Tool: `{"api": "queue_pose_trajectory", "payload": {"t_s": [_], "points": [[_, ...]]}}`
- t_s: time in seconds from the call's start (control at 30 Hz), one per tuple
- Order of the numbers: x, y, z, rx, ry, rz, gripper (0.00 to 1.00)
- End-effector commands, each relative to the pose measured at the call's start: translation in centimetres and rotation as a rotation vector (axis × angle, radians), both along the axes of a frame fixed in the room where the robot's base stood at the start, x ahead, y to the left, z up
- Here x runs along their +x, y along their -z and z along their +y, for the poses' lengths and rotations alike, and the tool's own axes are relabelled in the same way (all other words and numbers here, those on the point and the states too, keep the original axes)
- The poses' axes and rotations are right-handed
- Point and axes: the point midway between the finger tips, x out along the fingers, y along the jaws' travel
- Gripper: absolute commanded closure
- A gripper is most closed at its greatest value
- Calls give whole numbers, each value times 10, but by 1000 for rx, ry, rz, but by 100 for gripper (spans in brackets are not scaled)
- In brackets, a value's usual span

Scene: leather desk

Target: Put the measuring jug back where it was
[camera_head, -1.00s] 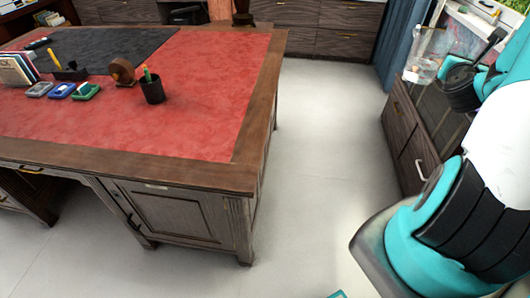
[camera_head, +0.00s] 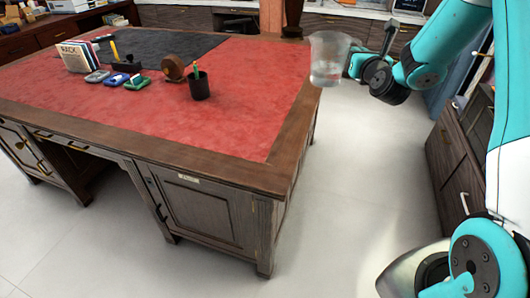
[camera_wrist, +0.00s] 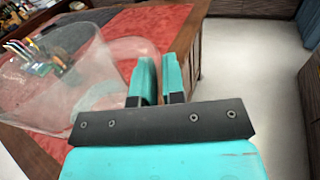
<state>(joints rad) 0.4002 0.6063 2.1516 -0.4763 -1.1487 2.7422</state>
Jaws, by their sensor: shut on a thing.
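The measuring jug (camera_head: 329,60) is clear and see-through. In the head view it hangs in the air by the right edge of the red-topped desk (camera_head: 262,110), roughly upright. In the wrist view the jug (camera_wrist: 60,85) fills the left side, its handle reaching toward my fingers. My gripper (camera_head: 352,62) is to the right of the jug in the head view. In the wrist view my gripper (camera_wrist: 159,82) has its two teal fingers close together on the jug's handle. Exactly where the fingers touch the handle is hard to make out.
On the desk stand a dark pen cup (camera_head: 199,86), a round wooden object (camera_head: 174,68), several small stamp pads (camera_head: 115,80) and a paper holder (camera_head: 75,56). The desk's right part is bare. Pale floor (camera_head: 345,170) lies between the desk and the right cabinet (camera_head: 455,165).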

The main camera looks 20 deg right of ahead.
Motion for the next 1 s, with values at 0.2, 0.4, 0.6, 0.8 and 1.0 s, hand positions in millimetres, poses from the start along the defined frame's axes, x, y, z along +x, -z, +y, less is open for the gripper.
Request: {"api": "queue_pose_trajectory", "payload": {"t_s": [0.2,0.4,0.6,0.8,1.0], "points": [[29,4,100,3,-189,-3,100],[37,4,154,5,-284,0,100],[38,13,174,7,-319,3,100],[38,64,174,9,-319,6,100],[38,120,173,9,-318,5,100]]}}
